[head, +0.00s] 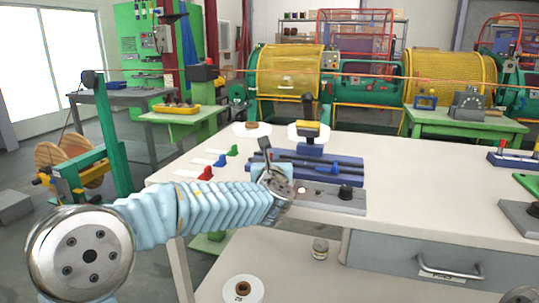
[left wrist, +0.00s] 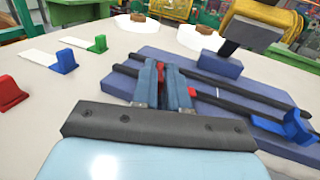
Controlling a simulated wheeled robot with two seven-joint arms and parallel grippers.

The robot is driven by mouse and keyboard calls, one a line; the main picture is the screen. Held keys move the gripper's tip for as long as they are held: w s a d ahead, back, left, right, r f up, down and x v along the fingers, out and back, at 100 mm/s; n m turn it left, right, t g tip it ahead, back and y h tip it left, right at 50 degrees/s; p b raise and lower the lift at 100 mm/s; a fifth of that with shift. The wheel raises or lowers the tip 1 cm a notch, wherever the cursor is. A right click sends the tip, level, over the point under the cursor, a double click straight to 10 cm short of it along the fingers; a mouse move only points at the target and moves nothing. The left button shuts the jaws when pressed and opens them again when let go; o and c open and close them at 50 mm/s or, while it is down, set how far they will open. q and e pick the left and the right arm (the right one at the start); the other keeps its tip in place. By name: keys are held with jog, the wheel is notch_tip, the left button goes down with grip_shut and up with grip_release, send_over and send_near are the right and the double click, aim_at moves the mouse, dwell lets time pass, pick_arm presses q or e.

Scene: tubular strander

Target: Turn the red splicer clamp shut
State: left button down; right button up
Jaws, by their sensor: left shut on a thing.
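My left gripper (head: 277,178) reaches over the near left part of the blue splicer base (head: 312,157) on the table. In the left wrist view, the fingers of my left gripper (left wrist: 164,75) are shut on the red splicer clamp (left wrist: 171,92), which shows between and beside them. Most of the clamp is hidden by the fingers, so its angle cannot be told. In the head view the gripper hides it. Dark rods (left wrist: 235,93) run along the splicer base. A blue clamp (left wrist: 296,128) sits at the right on them. My right gripper is not in view.
Red (head: 206,173), blue (head: 222,160) and green (head: 233,150) tabs with white strips lie left of the base. A yellow-and-black part (head: 310,128) rises behind it. A grey plate with a black knob (head: 346,191) lies in front. The table right of it is largely clear.

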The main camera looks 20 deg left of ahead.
pick_arm(q)
jog(key=shift+w+d+r+n+g+y+p, duration=0.1)
jog(key=shift+d+n+g+y+p, duration=0.2)
jog(key=shift+n+y, duration=0.4)
jog(key=shift+n+g+y+p, duration=0.1)
jog(key=shift+n+g+y, duration=0.3)
jog(key=shift+y, duration=0.5)
jog(key=c, duration=1.2)
grip_release()
jog(key=shift+c, duration=0.2)
notch_tip(320, 180, up, 3)
jog(key=shift+f, duration=0.1)
jog(key=s+d+r+b, duration=0.1)
jog(key=s+d+r, duration=0.2)
jog(key=s+r, duration=0.7)
jog(key=s, duration=0.3)
jog(key=shift+s+d, duration=0.2)
jog(key=shift+d, duration=0.15)
